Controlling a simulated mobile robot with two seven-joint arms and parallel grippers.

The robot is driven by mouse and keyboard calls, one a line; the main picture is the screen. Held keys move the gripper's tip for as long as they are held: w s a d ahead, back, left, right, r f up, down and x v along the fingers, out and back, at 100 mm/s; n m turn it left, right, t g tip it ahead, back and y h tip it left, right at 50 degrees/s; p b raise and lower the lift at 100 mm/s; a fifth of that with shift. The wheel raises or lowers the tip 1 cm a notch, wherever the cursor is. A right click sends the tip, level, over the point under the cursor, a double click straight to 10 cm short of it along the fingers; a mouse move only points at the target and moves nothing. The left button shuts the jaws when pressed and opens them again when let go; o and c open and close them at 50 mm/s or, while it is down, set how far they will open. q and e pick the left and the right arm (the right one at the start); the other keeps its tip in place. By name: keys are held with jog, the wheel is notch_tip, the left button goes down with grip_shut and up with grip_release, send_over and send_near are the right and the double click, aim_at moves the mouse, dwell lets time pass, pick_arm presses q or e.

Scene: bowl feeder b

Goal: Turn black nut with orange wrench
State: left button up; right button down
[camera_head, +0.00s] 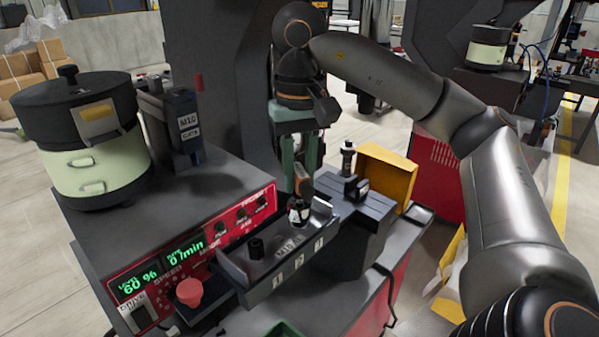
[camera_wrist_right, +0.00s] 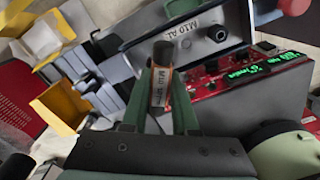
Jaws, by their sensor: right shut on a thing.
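My right gripper (camera_head: 303,183) reaches in from the right above the feeder's grey tray. Its green fingers are shut on the orange wrench (camera_head: 303,184), held near the tray's far end. In the right wrist view the wrench (camera_wrist_right: 162,75) sits between the green fingers, with a dark end, orange sides and a white label. The fingers hide part of it. A short black cylinder (camera_head: 256,247), apparently the black nut, stands in the tray, apart from the wrench. It also shows in the right wrist view (camera_wrist_right: 218,33). My left gripper is out of view.
The tray (camera_head: 235,268) has a label and numbered front. A red control panel (camera_head: 205,245) with a red knob (camera_head: 189,291) is at left. A lidded bowl feeder (camera_head: 95,155) stands behind it. A yellow bin (camera_head: 386,172) and a dark block (camera_head: 362,208) are at right.

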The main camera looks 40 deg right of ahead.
jog(key=shift+f+b, duration=0.65)
jog(key=shift+f, duration=0.25)
dwell(0.3)
jog(key=shift+r+m+p, duration=0.1)
jog(key=shift+m+p, duration=0.25)
jog(key=shift+m, duration=0.85)
jog(key=shift+n+p, duration=0.3)
jog(key=shift+p, duration=0.05)
jog(key=shift+n, duration=0.3)
